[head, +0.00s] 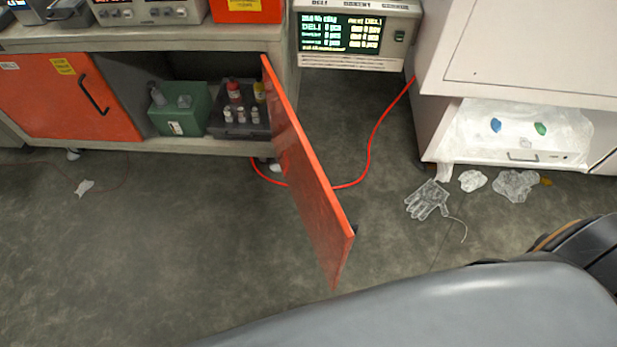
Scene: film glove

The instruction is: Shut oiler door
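The orange door (308,172) of the low cabinet stands wide open, swung out toward me from its hinge at the cabinet's right side. Its handle side is turned mostly away, with only a small dark bit showing at the near edge. The open compartment holds a green box (181,112) and a dark tray (240,128) with several small bottles, one with a red cap and one yellow. The other orange door (72,97), on the left, is shut and has a black handle. Neither of my grippers is in view.
A red cable (371,140) runs over the floor behind the open door. A clear glove (428,199) and crumpled film (516,185) lie on the floor at right, below a white cabinet (520,60). My own grey body fills the bottom right. The floor left of the door is mostly clear.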

